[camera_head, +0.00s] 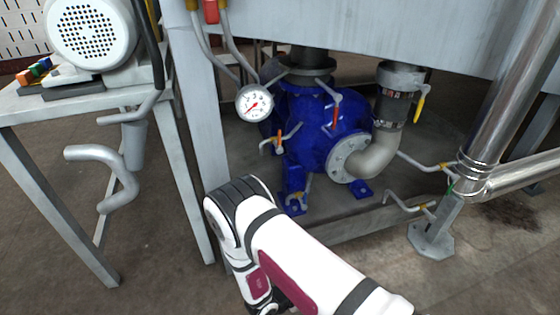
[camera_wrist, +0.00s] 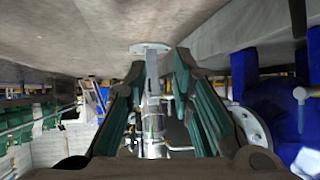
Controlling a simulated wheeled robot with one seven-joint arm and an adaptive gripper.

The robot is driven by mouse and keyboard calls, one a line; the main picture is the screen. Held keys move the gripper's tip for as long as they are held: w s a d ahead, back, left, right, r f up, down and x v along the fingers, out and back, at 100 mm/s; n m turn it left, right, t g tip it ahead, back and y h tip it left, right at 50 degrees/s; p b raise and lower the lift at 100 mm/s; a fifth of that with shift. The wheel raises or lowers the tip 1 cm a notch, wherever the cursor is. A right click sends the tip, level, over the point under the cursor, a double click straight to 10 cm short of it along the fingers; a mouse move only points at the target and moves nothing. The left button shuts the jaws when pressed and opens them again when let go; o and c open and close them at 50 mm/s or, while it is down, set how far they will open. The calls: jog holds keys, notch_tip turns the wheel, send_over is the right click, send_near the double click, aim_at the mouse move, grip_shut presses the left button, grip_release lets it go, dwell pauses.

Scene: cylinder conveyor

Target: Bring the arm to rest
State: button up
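My arm (camera_head: 290,255) is white with black bands and maroon panels. In the head view it reaches in from the bottom edge, bends at a joint in front of the blue pump and turns back down. My gripper does not show clearly in the head view. In the wrist view my gripper (camera_wrist: 160,72) has two dark fingers with green pads. They stand apart, and I see nothing held between them. A grey post with a flange is visible beyond the gap. The wrist picture appears upside down, with the floor at the top.
The blue pump (camera_head: 314,125) with a grey elbow pipe (camera_head: 374,157) stands behind my arm. A pressure gauge (camera_head: 255,103) hangs near a grey leg. A grey table (camera_head: 70,106) is at left. Shiny pipes (camera_head: 497,105) and a footed post (camera_head: 436,228) are at right. Floor shows between.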

jog(key=w+a+r+n+y, duration=0.1)
jog(key=w+a+r+y, duration=0.3)
jog(key=w+a+r, duration=0.3)
jog(key=w+a+r+n+y, duration=0.1)
jog(key=w+a+r+y, duration=0.35)
jog(key=r, duration=0.45)
notch_tip(320, 180, up, 18)
jog(key=s+a+n+g+y, duration=0.1)
jog(key=s+a+n+y, duration=0.1)
jog(key=n+y, duration=0.15)
jog(key=s+d+r+n+g+y, duration=0.1)
jog(key=s+d+r+n, duration=0.15)
jog(key=s+r, duration=0.5)
jog(key=s+d+r+n+g, duration=0.1)
jog(key=s+d+r, duration=0.4)
jog(key=r, duration=0.4)
jog(key=s+d+r+n+g+h+p, duration=0.1)
jog(key=s+d+r+n+g+h, duration=0.1)
jog(key=s+d, duration=0.8)
jog(key=s+d+r+n+g+h+p, duration=0.1)
jog(key=s+d+r, duration=0.2)
jog(key=s, duration=1.3)
notch_tip(320, 180, up, 39)
jog(key=t+p, duration=0.4)
jog(key=p, duration=3.3)
jog(key=shift+d, duration=0.2)
